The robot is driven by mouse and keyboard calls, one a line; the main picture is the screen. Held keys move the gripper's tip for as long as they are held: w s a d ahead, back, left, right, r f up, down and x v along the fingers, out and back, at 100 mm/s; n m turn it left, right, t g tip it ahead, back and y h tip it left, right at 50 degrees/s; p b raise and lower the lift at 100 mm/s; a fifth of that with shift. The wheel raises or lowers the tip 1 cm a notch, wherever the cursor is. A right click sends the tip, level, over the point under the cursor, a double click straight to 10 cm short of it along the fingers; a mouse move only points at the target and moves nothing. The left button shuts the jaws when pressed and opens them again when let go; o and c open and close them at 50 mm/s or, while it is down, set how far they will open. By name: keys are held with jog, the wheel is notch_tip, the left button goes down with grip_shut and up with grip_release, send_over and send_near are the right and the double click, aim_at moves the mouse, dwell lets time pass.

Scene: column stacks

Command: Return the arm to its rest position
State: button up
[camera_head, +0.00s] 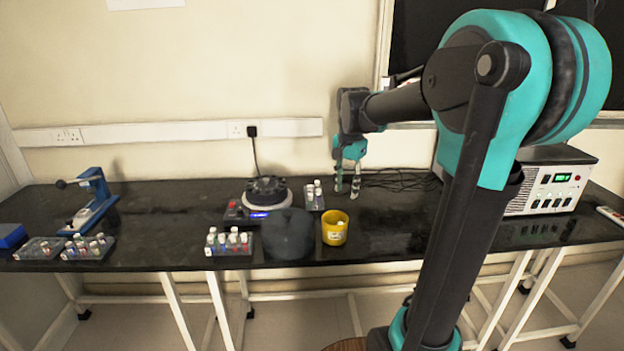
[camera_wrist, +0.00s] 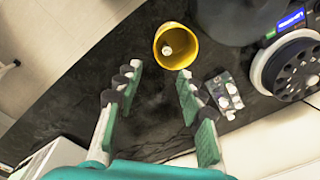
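My gripper (camera_head: 347,182) hangs over the black bench top in the head view, between the yellow cup and the bench's back edge. In the wrist view my gripper (camera_wrist: 155,88) has its two fingers spread apart with nothing between them. My arm reaches forward from the right side of the head view, bent at the elbow. The yellow cup (camera_head: 335,231) stands near the front edge of the bench. The wrist view shows the yellow cup (camera_wrist: 188,58) beyond the fingertips with a small white-capped thing inside it.
A small rack with vials (camera_head: 314,198) stands close left of my gripper. A centrifuge-like device (camera_head: 266,197), a dark round container (camera_head: 288,238) and a vial rack (camera_head: 229,243) stand further left. A power-supply-like box (camera_head: 552,185) is at the right. Bare bench (camera_head: 410,225) lies right of the cup.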

jog(key=s+d+f+n+t, duration=0.3)
jog(key=s+f+n, duration=0.6)
jog(key=s+f, duration=0.9)
jog(key=shift+s+d+f+t, duration=0.15)
jog(key=shift+s+t, duration=0.15)
jog(key=shift+s, duration=0.5)
